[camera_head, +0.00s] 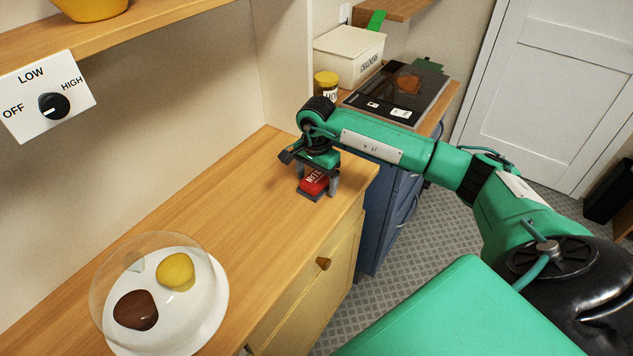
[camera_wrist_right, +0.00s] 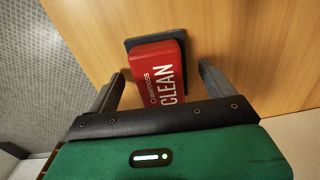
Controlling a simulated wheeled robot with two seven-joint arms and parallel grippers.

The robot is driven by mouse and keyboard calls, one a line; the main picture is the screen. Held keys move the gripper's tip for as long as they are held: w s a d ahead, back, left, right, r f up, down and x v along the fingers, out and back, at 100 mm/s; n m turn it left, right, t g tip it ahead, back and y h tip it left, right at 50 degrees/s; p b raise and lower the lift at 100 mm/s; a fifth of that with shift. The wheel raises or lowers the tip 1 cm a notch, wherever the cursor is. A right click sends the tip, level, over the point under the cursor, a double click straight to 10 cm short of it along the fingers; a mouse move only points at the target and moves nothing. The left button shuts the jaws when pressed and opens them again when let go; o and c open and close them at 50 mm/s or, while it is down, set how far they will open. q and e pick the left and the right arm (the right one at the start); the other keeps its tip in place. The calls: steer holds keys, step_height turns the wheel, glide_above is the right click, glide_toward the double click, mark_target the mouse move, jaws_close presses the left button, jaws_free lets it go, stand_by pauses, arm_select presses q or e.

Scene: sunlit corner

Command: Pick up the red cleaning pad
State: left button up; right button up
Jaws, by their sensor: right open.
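The red cleaning pad (camera_head: 314,183) lies on a dark flat base (camera_head: 309,194) on the wooden counter, near its right end. In the right wrist view the pad (camera_wrist_right: 158,75) shows white "CLEAN" lettering, and the dark base (camera_wrist_right: 130,43) shows along its edges. My right gripper (camera_head: 318,184) points down over the pad. In the wrist view its two fingers (camera_wrist_right: 157,84) are apart, one on each side of the pad, with gaps between them and it. My left gripper is not in view.
A glass dome on a white plate (camera_head: 217,300), with a yellow and a brown item inside, stands at the counter's near left. The wooden counter (camera_head: 190,215) between is clear. A yellow-lidded jar (camera_head: 326,82), a white box (camera_head: 349,50) and a dark cooktop (camera_head: 425,88) stand beyond my right arm.

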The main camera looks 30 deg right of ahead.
steer(key=c, duration=1.1)
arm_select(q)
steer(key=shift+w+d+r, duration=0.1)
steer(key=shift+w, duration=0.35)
arm_select(e)
steer(key=shift+r, duration=0.15)
